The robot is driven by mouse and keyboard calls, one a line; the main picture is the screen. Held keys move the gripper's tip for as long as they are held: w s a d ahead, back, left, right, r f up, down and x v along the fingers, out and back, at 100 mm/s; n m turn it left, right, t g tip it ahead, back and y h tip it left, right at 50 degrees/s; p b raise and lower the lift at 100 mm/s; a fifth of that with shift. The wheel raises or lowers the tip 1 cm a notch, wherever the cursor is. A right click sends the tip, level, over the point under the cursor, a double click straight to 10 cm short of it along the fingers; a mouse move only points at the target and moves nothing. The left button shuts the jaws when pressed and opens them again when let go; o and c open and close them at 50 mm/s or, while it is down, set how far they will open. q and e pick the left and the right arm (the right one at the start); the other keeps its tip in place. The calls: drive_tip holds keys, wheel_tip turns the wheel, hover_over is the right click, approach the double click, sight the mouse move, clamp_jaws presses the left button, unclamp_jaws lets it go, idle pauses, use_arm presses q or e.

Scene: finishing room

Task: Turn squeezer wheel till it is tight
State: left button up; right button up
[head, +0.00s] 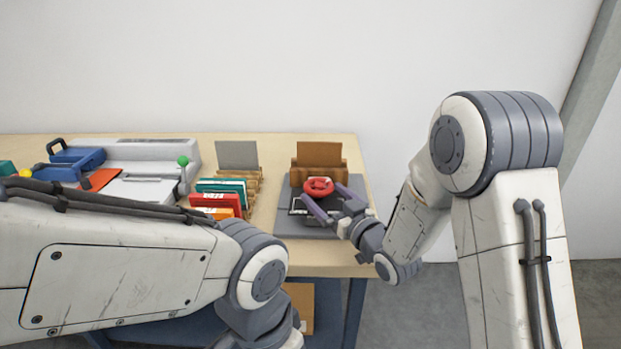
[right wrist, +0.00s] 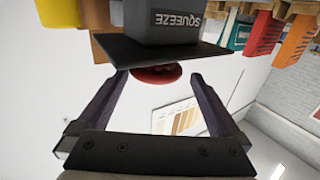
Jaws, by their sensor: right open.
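The red squeezer wheel (head: 318,184) sits on top of the squeezer (head: 298,207), which stands on a dark grey mat (head: 293,228) near the right end of the bench. My right gripper (head: 322,191) is open, its two purple-grey fingers reaching in from the front right, one on either side of the wheel. The right wrist view looks upside down. There the wheel (right wrist: 157,75) shows partly, between the fingertips, below a dark plate (right wrist: 165,50) and a block marked SQUEEZE (right wrist: 205,20). I cannot tell whether the fingers touch the wheel. My left gripper is out of the picture.
A wooden holder with a brown board (head: 319,152) stands behind the squeezer. To the left are a rack of teal, red and orange pieces (head: 220,190), a grey panel (head: 237,154) and a white machine with a green knob (head: 183,161). The bench's right edge is close by.

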sight(311, 179)
drive_tip(key=x, duration=0.7)
drive_tip(key=shift+w+d+p, duration=0.25)
drive_tip(key=shift+p, duration=0.15)
drive_tip(key=c, duration=1)
drive_tip(key=o, duration=1)
drive_tip(key=shift+s, duration=0.1)
drive_tip(key=b+v, duration=0.1)
drive_tip(key=v, duration=0.9)
drive_tip(key=shift+s, duration=0.2)
